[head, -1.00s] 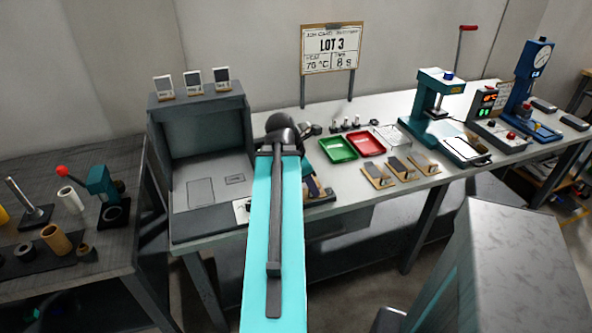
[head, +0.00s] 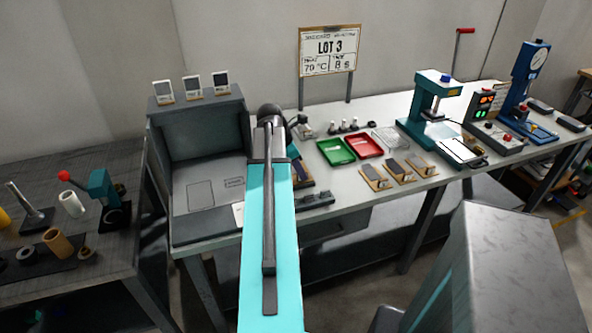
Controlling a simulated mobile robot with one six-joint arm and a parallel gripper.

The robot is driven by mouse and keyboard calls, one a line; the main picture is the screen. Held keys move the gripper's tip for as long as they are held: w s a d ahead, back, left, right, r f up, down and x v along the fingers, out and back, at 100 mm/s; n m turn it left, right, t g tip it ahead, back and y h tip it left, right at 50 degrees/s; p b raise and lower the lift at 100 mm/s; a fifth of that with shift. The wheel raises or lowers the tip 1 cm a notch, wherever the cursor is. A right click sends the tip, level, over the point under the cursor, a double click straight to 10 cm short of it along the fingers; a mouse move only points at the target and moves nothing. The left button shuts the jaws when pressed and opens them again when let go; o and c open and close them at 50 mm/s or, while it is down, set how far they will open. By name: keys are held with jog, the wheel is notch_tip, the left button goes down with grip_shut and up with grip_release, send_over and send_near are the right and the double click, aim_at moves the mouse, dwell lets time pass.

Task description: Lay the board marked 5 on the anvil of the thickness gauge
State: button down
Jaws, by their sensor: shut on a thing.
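The thickness gauge (head: 527,85) is a blue stand with a round dial at the far right of the bench; its anvil is too small to make out. My cyan arm reaches up the middle, and my gripper (head: 303,127) is mostly hidden beyond its end. Three tan pieces with dark tops (head: 374,177), (head: 398,167), (head: 420,163) lie mid-bench. No number 5 is readable.
Green (head: 335,152) and red (head: 364,147) trays lie mid-bench. A teal press (head: 418,110) and control box (head: 483,100) stand between them and the gauge. A grey booth (head: 162,140) is left of my arm. A dark fixture (head: 315,199) sits at the front edge.

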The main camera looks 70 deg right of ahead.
jog(key=shift+w+d+f+p, duration=0.15)
jog(key=shift+w+d+p, duration=0.1)
jog(key=shift+w+d, duration=0.7)
jog(key=shift+w+d+f+p, duration=0.1)
jog(key=shift+w+d+p, duration=0.15)
jog(key=shift+w+d, duration=0.65)
jog(key=shift+s+d, duration=0.25)
jog(key=shift+s, duration=0.05)
jog(key=shift+f, duration=0.15)
jog(key=shift+f+p, duration=0.55)
jog(key=shift+f, duration=1.05)
jog(key=shift+f, duration=0.15)
jog(key=c, duration=1.8)
grip_release()
jog(key=shift+b+v, duration=1)
jog(key=shift+v, duration=5.15)
jog(key=shift+s, duration=0.15)
